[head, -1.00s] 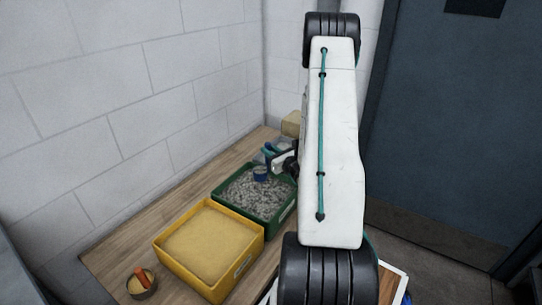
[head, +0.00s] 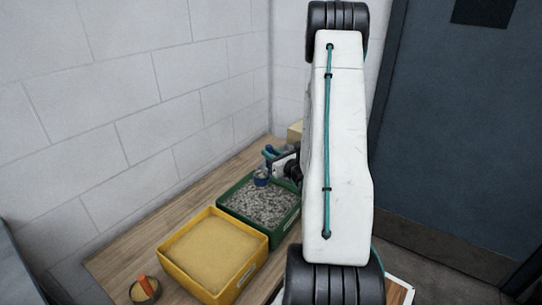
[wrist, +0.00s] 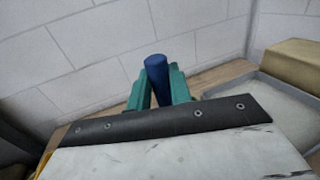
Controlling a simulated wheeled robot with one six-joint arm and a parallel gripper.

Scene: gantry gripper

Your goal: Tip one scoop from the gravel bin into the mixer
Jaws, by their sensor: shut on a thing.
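The green gravel bin (head: 234,213) stands on the wooden bench in the head view, full of grey gravel. My gripper (head: 271,153) is over its back end, partly hidden by my arm. It is shut on the blue handle of a scoop (head: 261,180), whose cup is over the back part of the gravel. I cannot tell whether the cup touches the gravel or what it holds. In the wrist view, the teal fingers (wrist: 158,90) stand on both sides of the upright blue handle (wrist: 157,78). I cannot make out the mixer; my arm hides much of the right side.
A yellow bin (head: 186,272) of sand stands in front of the green bin. A small bowl (head: 145,291) with an orange-handled tool is at the front left. A grey tray (wrist: 240,84) and a tan block (wrist: 298,62) show in the wrist view. A block wall bounds the left.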

